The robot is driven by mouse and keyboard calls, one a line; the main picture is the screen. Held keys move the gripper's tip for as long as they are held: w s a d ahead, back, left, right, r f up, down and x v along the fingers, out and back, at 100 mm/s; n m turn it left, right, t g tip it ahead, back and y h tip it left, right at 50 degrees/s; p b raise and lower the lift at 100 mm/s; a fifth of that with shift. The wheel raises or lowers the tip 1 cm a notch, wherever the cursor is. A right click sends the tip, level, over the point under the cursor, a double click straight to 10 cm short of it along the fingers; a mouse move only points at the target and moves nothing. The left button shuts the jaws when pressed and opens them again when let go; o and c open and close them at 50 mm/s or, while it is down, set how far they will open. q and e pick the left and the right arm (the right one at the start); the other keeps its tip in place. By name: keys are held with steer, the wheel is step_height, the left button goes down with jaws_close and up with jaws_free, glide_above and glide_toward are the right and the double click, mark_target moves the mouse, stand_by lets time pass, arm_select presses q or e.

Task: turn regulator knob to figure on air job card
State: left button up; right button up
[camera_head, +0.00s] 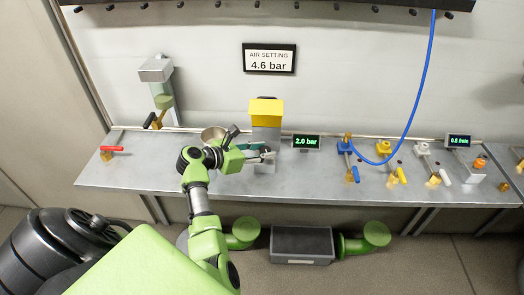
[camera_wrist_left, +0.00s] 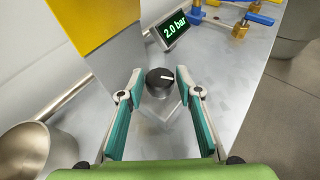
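The air job card (camera_head: 269,58) on the back wall reads "AIR SETTING 4.6 bar". The regulator is a grey block with a yellow top (camera_head: 266,108), standing on the bench. Its black knob (camera_wrist_left: 160,82), with a white mark, shows in the left wrist view. A display (camera_head: 306,142) beside it reads 2.0 bar; it also shows in the left wrist view (camera_wrist_left: 175,30). My left gripper (camera_wrist_left: 160,100) is open, its fingers on either side of the knob and apart from it. In the head view my left gripper (camera_head: 262,153) hides the knob. My right gripper is not in view.
A metal bowl (camera_head: 212,134) stands left of the regulator. Right of it are several valves with blue, yellow and white handles (camera_head: 397,174), a blue hose (camera_head: 418,85) and a display reading 0.5 l/min (camera_head: 459,141). A red-handled valve (camera_head: 112,149) sits at the left end of the bench (camera_head: 140,175).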

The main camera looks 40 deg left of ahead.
arm_select(q)
steer(key=c, duration=0.5)
steer(key=shift+a+r+m+h, duration=0.1)
steer(key=shift+a+m+h, duration=0.05)
steer(key=shift+m+h, duration=0.15)
steer(key=shift+a+m+g+h+p, duration=0.1)
steer(key=shift+m+g+h+p, duration=0.3)
steer(key=shift+m+h, duration=0.6)
steer(key=shift+h, duration=0.1)
steer(key=shift+w+a+m+g+h+b, duration=0.15)
steer(key=shift+m+g+h+b, duration=0.15)
steer(key=shift+m+g+h, duration=0.45)
steer(key=shift+f+m+g+h+b, duration=0.2)
steer(key=shift+m+g+h+b, duration=0.15)
steer(key=shift+m+g+b, duration=0.15)
steer(key=m+g+h+b, duration=0.2)
steer(key=b, duration=0.1)
steer(key=shift+w+f+m+b, duration=0.1)
steer(key=shift+w+m+b, duration=0.05)
steer(key=shift+m+b, duration=0.2)
steer(key=shift+r+m+g+h+b, duration=0.2)
steer(key=shift+m+g+h+b, duration=0.45)
steer(key=shift+b, duration=0.5)
